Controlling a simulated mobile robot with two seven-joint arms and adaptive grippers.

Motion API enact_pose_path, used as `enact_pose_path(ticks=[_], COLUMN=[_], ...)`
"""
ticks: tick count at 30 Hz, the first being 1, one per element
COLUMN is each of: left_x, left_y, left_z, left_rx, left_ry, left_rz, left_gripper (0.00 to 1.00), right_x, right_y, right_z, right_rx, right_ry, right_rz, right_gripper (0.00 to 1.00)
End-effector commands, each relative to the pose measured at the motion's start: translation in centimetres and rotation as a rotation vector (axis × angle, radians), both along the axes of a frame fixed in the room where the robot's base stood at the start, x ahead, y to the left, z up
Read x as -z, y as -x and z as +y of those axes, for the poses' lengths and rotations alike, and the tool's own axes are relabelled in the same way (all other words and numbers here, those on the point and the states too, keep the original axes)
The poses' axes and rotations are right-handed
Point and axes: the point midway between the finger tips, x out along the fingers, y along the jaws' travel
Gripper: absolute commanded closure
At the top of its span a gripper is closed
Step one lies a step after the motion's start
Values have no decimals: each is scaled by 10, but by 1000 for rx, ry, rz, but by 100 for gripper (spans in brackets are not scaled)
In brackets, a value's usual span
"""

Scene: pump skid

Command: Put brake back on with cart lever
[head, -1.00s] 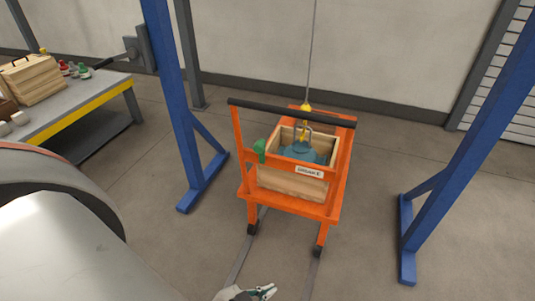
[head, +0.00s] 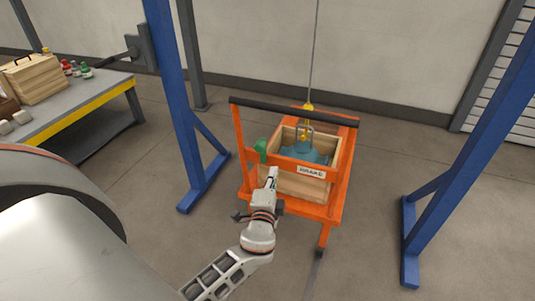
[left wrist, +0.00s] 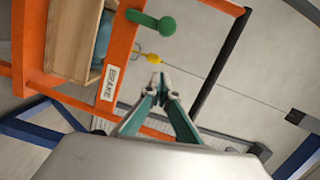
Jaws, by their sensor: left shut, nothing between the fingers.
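The orange cart (head: 343,185) stands on the floor in the middle of the head view, with a black push bar along its top. Its green brake lever (head: 261,148) is on the left part of the near side; a white brake label (head: 311,172) sits to its right. My left gripper (head: 272,175) is shut and empty, just below the lever in the head view. In the left wrist view the closed fingertips (left wrist: 160,80) point toward the green lever knob (left wrist: 167,26), with a visible gap. The right gripper is out of view.
A wooden crate (head: 301,187) with a blue pump (head: 304,153) rides in the cart. A yellow hook (head: 308,107) hangs on a cable above it. Blue gantry legs (head: 174,105) stand on both sides. A workbench (head: 75,108) is at the left.

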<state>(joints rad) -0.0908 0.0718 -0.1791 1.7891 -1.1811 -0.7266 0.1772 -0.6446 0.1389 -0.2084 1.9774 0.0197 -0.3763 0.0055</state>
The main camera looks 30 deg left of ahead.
Motion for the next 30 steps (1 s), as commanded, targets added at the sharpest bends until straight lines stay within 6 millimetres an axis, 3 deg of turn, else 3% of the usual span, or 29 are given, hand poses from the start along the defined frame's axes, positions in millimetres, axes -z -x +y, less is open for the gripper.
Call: enact_pose_path(ticks=[14,30], left_x=[-1,2], left_y=[-8,-94], left_z=[4,47], left_rx=[-2,-2], left_ry=[-6,-7], left_rz=[-3,-1], left_gripper=[100,100], right_x=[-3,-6], right_y=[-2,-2], right_z=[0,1], right_rx=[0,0], right_ry=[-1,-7], right_rz=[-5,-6], right_gripper=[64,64])
